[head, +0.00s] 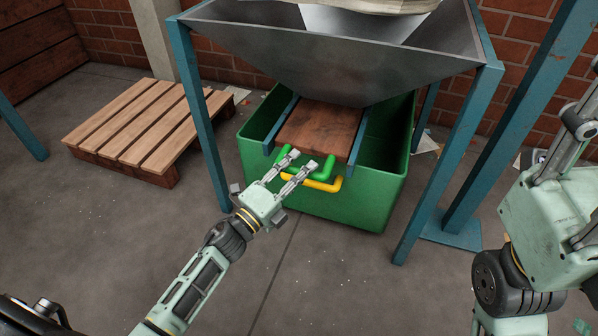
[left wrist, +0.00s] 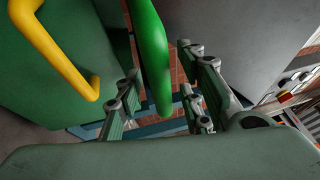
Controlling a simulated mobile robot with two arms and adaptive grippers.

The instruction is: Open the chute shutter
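The chute shutter (head: 318,128) is a brown plate between two blue rails under the grey hopper, and it covers the chute mouth. Its green handle (head: 322,172) sticks out at the front. My left gripper (head: 303,161) is at this handle with its fingers apart. In the left wrist view the green handle (left wrist: 153,55) passes between the open fingers, with gaps visible on both sides. My right gripper (head: 580,150) is at the right edge of the head view, partly cut off, well away from the shutter.
A green bin (head: 345,205) with a yellow handle (head: 325,185) stands under the hopper (head: 340,55). The yellow handle is close below the green one. Blue legs (head: 205,125) flank the bin. A wooden pallet (head: 150,125) lies at left. The floor in front is clear.

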